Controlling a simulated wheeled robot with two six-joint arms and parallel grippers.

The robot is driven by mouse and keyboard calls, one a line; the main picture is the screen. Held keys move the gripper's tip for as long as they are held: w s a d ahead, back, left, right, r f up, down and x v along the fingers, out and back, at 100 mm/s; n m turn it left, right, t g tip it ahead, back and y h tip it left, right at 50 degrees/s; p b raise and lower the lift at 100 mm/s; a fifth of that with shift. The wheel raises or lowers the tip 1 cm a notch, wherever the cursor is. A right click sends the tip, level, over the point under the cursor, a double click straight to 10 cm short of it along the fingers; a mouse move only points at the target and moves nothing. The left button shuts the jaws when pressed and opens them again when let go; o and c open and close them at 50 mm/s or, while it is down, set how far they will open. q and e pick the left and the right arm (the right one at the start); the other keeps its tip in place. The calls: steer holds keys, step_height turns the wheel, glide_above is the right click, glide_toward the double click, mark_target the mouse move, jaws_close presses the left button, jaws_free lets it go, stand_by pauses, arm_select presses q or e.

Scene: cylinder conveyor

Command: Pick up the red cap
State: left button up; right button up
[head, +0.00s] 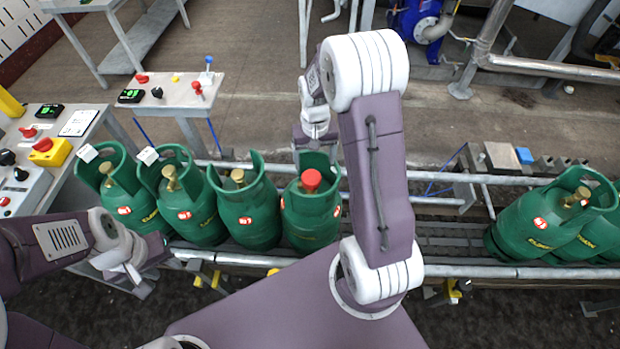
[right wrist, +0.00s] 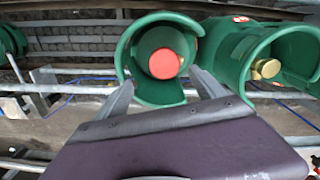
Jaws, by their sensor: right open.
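The red cap (head: 311,180) sits on top of a green gas cylinder (head: 310,222), inside its collar, at the right end of the left group. The cap also shows in the right wrist view (right wrist: 164,63). My right gripper (head: 314,143) is open and empty at the far side of this cylinder's collar. In the right wrist view its two fingers (right wrist: 160,80) stand apart at either side of the collar, with the cap beyond them. My left gripper (head: 143,268) is low at the left, near the conveyor's near rail, away from the cap; its jaws are unclear.
Several green cylinders with brass valves (head: 170,180) stand left of the capped one on the conveyor (head: 440,238). More cylinders (head: 550,225) stand at the right end. The conveyor between is clear. Control panels (head: 175,92) stand at the left.

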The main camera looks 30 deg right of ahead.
mark_target(311, 176)
step_height(311, 176, down, 3)
steer(key=shift+a+r, duration=0.15)
steer(key=shift+w+f, duration=0.1)
steer(key=shift+f, duration=0.3)
steer(key=f, duration=0.4)
steer(key=shift+a, duration=0.35)
steer(key=shift+f, duration=0.4)
steer(key=shift+r, duration=0.1)
steer(key=c, duration=1.4)
